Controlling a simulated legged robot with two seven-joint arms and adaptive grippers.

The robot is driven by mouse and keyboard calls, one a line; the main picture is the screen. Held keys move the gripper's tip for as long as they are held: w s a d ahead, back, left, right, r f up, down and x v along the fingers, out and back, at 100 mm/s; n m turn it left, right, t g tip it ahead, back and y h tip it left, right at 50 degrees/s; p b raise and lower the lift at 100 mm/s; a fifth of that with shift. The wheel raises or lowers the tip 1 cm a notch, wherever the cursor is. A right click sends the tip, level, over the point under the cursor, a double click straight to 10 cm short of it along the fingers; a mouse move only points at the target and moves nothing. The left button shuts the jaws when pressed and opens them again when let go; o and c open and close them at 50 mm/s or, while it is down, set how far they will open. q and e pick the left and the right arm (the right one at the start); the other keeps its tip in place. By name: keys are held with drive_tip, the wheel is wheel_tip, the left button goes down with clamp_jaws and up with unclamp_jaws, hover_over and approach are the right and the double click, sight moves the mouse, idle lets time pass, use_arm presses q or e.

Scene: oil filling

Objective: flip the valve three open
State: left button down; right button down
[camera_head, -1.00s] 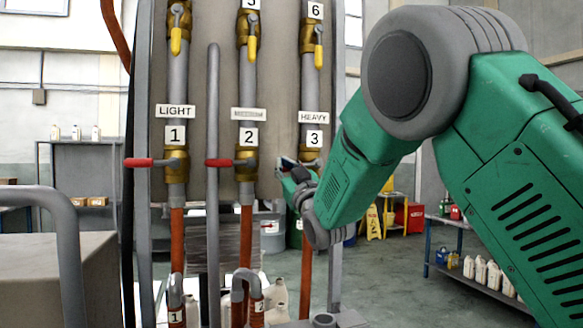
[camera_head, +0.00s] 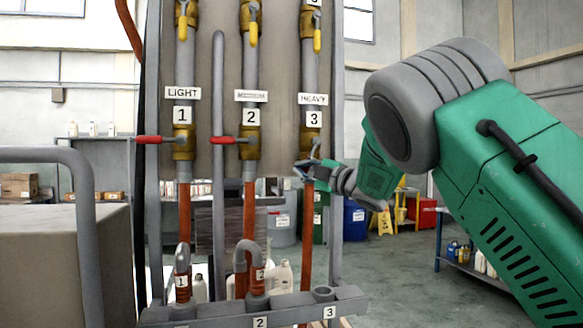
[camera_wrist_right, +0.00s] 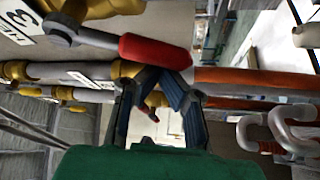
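Valve three (camera_head: 313,139) is a brass valve under the label "3" on the HEAVY pipe in the head view. Its red handle (camera_wrist_right: 155,50) shows large in the right wrist view, on a grey lever running roughly along the line of the pipes. My right gripper (camera_head: 308,170) is just below valve three in the head view. In the right wrist view its dark fingers (camera_wrist_right: 163,86) stand apart, with their tips close beside the red handle. The handle does not appear gripped. In the head view the handle is mostly hidden. My left gripper is out of view.
Valve one's red handle (camera_head: 153,139) and valve two's red handle (camera_head: 228,140) lie horizontally to the left. A grey vertical bar (camera_head: 219,230) stands between those pipes. Below is a grey manifold rail (camera_head: 345,301). A blue barrel (camera_head: 355,221) stands behind on the right.

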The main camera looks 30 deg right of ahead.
drive_tip(key=d+n, duration=0.1)
drive_tip(key=d+f+n+g, duration=0.1)
drive_tip(key=shift+s+d, duration=0.15)
drive_tip(key=shift+d, duration=0.2)
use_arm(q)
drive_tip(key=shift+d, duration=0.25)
use_arm(e)
drive_tip(key=shift+d+f+n, duration=0.1)
drive_tip(key=shift+n, duration=0.3)
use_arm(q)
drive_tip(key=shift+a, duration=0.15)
use_arm(e)
drive_tip(key=shift+s+d, duration=0.15)
drive_tip(key=shift+d, duration=0.05)
drive_tip(key=shift+a, duration=0.1)
